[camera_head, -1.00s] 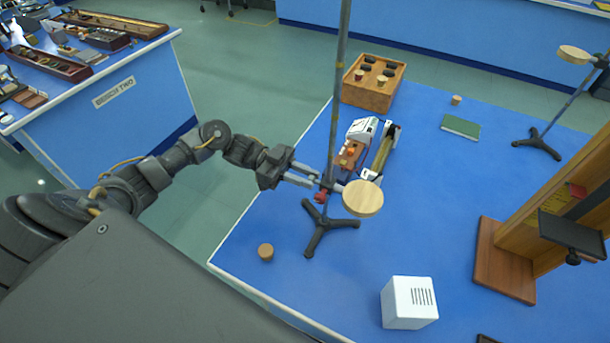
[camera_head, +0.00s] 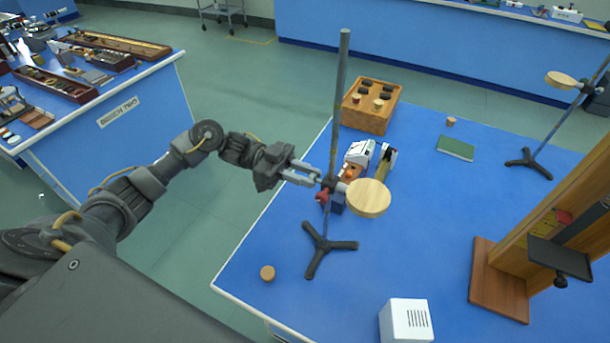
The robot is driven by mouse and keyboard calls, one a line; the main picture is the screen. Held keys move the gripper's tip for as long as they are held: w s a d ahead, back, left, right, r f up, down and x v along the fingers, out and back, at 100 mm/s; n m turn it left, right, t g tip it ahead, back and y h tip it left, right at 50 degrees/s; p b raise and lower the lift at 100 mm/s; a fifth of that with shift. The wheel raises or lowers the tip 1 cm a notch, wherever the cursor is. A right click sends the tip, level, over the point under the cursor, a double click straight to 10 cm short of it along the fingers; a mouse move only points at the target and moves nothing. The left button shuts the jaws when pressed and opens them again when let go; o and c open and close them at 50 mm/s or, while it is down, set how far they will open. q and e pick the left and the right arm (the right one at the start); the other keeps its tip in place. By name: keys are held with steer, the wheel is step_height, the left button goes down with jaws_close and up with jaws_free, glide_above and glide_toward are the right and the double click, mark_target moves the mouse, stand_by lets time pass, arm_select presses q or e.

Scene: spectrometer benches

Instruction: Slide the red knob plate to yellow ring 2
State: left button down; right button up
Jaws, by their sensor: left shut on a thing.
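A tripod stand (camera_head: 327,245) with an upright grey rod (camera_head: 340,100) stands near the left edge of the blue bench. The red knob plate (camera_head: 369,198) is a round wooden disc on a dark clamp around the rod, with a red knob (camera_head: 322,196) below the clamp. It sits well above the tripod feet. My left gripper (camera_head: 316,181) comes in from the left and is shut on the clamp side of the plate; its fingertips partly hide the clamp. I cannot make out yellow rings on the rod now. My right gripper is not in view.
A second stand with a wooden plate (camera_head: 561,78) is at the back right. Behind the rod are a white and orange device (camera_head: 358,155) and a wooden block box (camera_head: 365,119). A white box (camera_head: 406,320), cork (camera_head: 267,273) and green book (camera_head: 455,148) lie around.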

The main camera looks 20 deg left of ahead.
arm_select(q)
steer(key=c, duration=1.3)
jaws_free()
steer(key=shift+w+a+b, duration=0.15)
steer(key=shift+a+b, duration=2.9)
steer(key=shift+a, duration=2.4)
